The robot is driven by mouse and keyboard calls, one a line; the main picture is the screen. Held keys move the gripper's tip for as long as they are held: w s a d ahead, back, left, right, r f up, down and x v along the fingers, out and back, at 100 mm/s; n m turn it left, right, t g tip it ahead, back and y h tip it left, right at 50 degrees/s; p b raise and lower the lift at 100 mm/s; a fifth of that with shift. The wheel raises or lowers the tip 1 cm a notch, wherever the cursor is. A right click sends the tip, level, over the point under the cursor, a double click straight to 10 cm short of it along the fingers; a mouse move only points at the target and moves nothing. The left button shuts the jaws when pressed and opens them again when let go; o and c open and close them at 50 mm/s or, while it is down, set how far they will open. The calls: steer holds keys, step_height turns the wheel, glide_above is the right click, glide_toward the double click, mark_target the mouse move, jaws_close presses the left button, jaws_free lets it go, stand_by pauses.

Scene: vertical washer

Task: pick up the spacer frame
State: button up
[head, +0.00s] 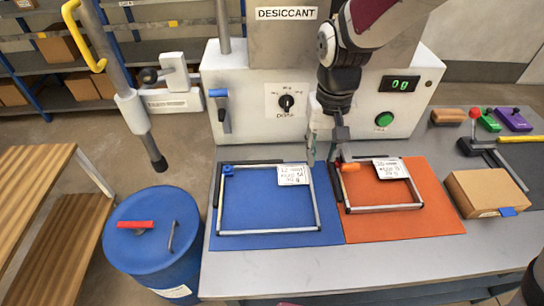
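Two rectangular grey spacer frames lie flat on mats on the bench. One spacer frame (219,208) with a blue corner piece and a white label is on the blue mat (265,241). The other spacer frame (385,208) with an orange corner piece and a white label is on the orange mat (420,226). My gripper (334,152) points down over the gap between the mats, close to the upper left corner of the frame on the orange mat. Whether it touches that frame, and how far its fingers are apart, I cannot tell.
The white desiccant machine (250,105) stands right behind the mats. A blue drum (152,232) is left of the bench. A cardboard box (484,192) and several tools are at the right. The bench's front strip (330,266) is clear.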

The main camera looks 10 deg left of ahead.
glide_above(312, 188)
steer(key=f, duration=0.6)
steer(key=shift+w+d+f, duration=0.1)
steer(key=shift+d+f, duration=0.2)
steer(key=shift+f, duration=0.05)
steer(key=shift+a+f, duration=0.15)
steer(key=shift+f, duration=1.2)
steer(key=shift+a+f, duration=0.1)
steer(key=shift+f, duration=1.25)
jaws_close()
